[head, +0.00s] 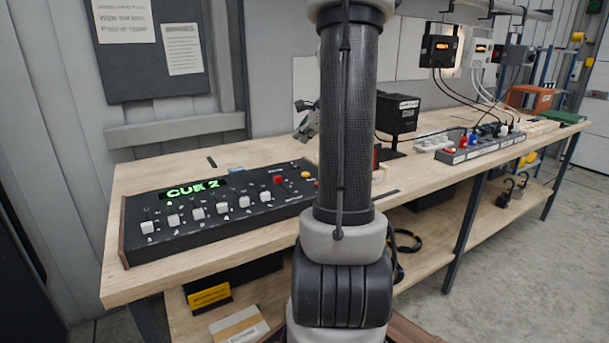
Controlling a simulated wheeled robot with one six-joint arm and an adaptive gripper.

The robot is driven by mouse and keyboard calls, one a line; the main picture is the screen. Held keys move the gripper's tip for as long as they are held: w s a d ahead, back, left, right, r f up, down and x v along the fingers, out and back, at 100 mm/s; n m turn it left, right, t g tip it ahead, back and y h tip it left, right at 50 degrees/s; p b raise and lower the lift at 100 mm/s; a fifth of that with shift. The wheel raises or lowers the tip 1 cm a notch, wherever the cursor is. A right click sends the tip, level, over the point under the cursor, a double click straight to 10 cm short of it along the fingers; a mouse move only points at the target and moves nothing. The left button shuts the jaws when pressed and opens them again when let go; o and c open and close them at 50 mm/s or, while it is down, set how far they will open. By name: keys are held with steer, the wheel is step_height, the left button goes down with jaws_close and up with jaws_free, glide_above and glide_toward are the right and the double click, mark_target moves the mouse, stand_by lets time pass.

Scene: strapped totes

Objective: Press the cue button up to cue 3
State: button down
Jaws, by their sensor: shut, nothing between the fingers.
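A black control console (150,240) with wooden end cheeks lies on the left part of the workbench. Its display (198,188) glows green and reads CUE 2. A row of white fader caps runs along its front. A red button (278,180) and a yellow button (306,174) sit toward its right end. The labels are too small to read, so I cannot tell which is the cue button. My arm stands upright across the middle of the view and hides the area just right of the console. I cannot make out my gripper.
The wooden bench (135,180) runs back to the right. Beyond my arm are a black box (398,112) on a stand, a power strip (480,147) with plugs, and hanging boxes (438,50) with cables. A lower shelf (440,238) holds small items. Bare concrete floor lies at right.

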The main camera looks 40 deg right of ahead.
steer(key=shift+f, duration=4.4)
steer(key=shift+f, duration=0.1)
steer(key=shift+f, duration=0.3)
steer(key=shift+f, duration=0.35)
steer(key=shift+r, duration=0.8)
steer(key=shift+r, duration=2.5)
